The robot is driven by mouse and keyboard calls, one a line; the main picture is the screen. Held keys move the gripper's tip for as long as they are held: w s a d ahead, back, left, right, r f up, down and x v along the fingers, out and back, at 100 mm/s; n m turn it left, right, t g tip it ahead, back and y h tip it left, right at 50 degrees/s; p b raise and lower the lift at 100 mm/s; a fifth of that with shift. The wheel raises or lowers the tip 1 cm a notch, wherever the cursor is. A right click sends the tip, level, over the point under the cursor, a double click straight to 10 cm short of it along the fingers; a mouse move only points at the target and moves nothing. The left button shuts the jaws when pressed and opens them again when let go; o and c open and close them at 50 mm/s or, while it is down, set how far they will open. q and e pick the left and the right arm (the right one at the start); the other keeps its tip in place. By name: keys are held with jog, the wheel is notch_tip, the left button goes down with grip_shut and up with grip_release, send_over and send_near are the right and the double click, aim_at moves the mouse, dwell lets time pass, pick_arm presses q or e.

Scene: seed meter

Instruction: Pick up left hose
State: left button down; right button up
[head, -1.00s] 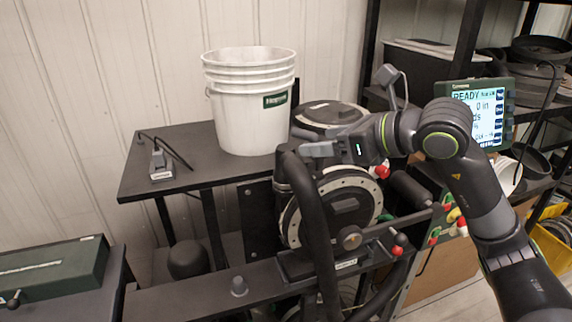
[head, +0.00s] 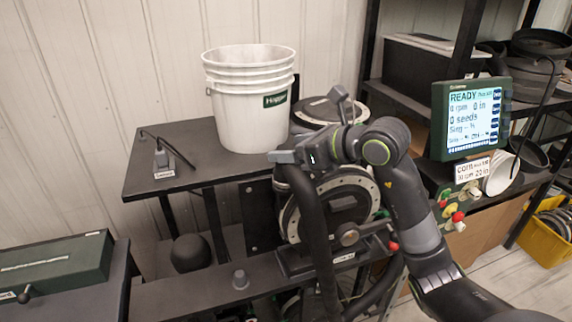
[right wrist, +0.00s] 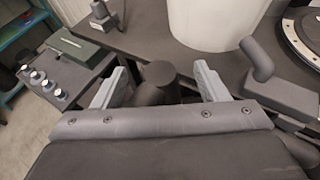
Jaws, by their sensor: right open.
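The left hose (head: 313,240) is a thick black tube that rises from the lower frame in the head view. Its upper end is partly hidden by my right gripper (head: 277,157). The right gripper is open, close at the hose's top. In the right wrist view a dark round end (right wrist: 158,72), which looks like the hose's top, sits between the two grey fingers with gaps on both sides. I cannot tell its exact depth between them. My left gripper is not in view.
A white bucket (head: 248,110) stands on the dark table (head: 150,140) behind the gripper. A round seed disc (head: 340,205) is just right of the hose. A green display (head: 470,118) stands at the right. A green box (head: 55,265) is at lower left.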

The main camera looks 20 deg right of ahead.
aim_at(279, 146)
jog(key=p+x, duration=0.1)
jog(key=x, duration=0.2)
jog(key=shift+a, duration=0.15)
jog(key=shift+w+a+f, duration=0.2)
jog(key=shift+w+f, duration=0.1)
jog(key=shift+c, duration=0.5)
jog(key=shift+s, duration=0.1)
jog(key=c, duration=1.2)
